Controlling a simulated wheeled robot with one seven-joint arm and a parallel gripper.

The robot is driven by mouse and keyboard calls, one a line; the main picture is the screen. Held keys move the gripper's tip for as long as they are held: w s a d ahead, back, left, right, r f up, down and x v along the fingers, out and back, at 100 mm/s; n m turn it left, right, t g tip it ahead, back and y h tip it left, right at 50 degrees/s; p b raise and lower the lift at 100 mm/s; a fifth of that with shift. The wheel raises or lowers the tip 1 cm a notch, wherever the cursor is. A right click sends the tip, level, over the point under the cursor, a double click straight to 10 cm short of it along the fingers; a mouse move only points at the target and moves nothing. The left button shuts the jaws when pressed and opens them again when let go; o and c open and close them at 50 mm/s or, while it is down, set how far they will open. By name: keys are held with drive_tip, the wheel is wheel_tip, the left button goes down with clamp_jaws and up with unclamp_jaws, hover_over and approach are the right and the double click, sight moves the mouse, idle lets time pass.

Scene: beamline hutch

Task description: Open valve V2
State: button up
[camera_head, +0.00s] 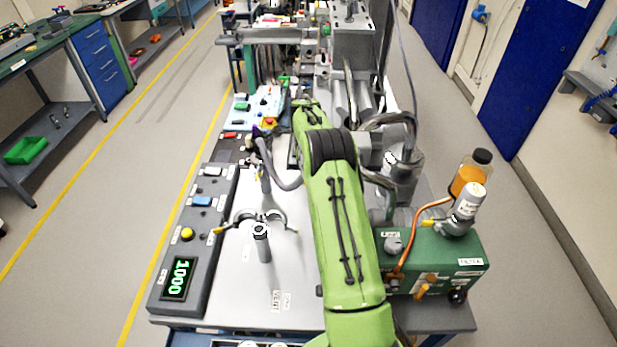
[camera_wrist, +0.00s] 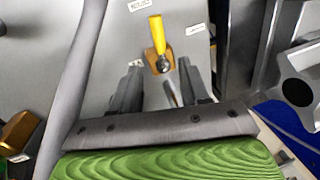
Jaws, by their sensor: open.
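In the wrist view a small valve shows with a yellow lever handle (camera_wrist: 157,35) and a brass-coloured body (camera_wrist: 154,62) on a grey panel. The lever runs nearly upright in the picture. Two white labels are beside it, too small to read, so I cannot tell whether this is V2. My gripper (camera_wrist: 158,80) is open, its dark fingers on either side just below the valve body. I cannot tell whether they touch it. In the head view my green arm reaches forward over the bench, and the gripper and this valve are hidden or too small to make out.
A thick grey pipe (camera_wrist: 75,90) runs close by on the left in the wrist view, with metal parts on the right. In the head view a display panel (camera_head: 194,240) reading 1000 is on the left and a green box (camera_head: 455,262) with an orange bottle (camera_head: 466,178) on the right.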

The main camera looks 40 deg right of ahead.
drive_tip(key=f, duration=0.5)
drive_tip(key=w+d+f, duration=0.1)
drive_tip(key=f, duration=0.1)
drive_tip(key=shift+w+d+f, duration=0.1)
drive_tip(key=shift+f, duration=0.3)
clamp_jaws()
